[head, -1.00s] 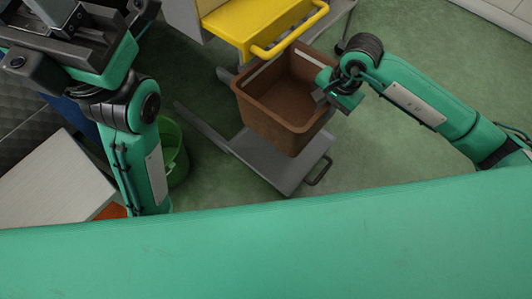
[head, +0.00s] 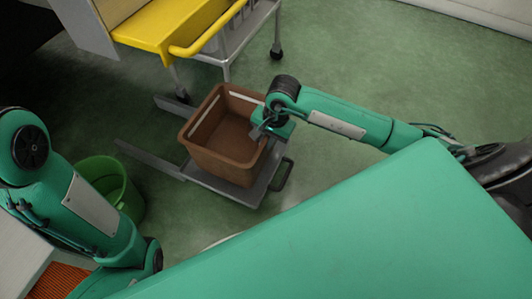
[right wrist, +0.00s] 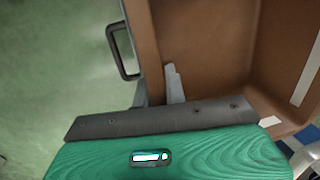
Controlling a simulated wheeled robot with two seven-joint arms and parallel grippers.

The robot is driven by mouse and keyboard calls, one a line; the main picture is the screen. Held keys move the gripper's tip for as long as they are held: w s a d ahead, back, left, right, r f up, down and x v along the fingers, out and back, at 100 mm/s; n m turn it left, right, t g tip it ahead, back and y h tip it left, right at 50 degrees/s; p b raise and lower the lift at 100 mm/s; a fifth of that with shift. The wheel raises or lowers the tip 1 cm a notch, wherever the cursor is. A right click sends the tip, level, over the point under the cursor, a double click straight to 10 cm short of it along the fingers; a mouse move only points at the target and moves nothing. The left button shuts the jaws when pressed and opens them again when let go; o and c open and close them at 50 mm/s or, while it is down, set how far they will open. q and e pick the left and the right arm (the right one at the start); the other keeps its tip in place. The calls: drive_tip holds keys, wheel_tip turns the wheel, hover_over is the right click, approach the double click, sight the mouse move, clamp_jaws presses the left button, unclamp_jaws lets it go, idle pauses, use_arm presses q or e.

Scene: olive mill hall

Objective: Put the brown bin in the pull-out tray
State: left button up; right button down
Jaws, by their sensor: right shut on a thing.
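The brown bin (head: 222,150) is upright and empty, over a low grey platform (head: 236,190) with a dark handle. I cannot tell whether it rests on it or hangs just above. My right gripper (head: 266,128) is shut on the bin's right wall near the rim. The right wrist view shows a finger inside the brown wall (right wrist: 205,50). A yellow tray-like piece (head: 160,27) with a bar handle, perhaps the pull-out tray, is at the upper left, apart from the bin; its inside is not visible. My left gripper is out of view.
A green bucket (head: 128,200) stands on the floor between my left arm and the platform. Long grey bars reach from the platform to the left. Green floor is clear at the upper right.

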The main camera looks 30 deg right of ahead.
sight(266, 154)
wheel_tip(266, 154, down, 4)
drive_tip(key=shift+f+b, duration=0.25)
drive_tip(key=shift+b, duration=1)
drive_tip(key=shift+f, duration=0.15)
drive_tip(key=shift+f, duration=0.1)
drive_tip(key=c, duration=1.5)
unclamp_jaws()
drive_tip(key=shift+o, duration=0.2)
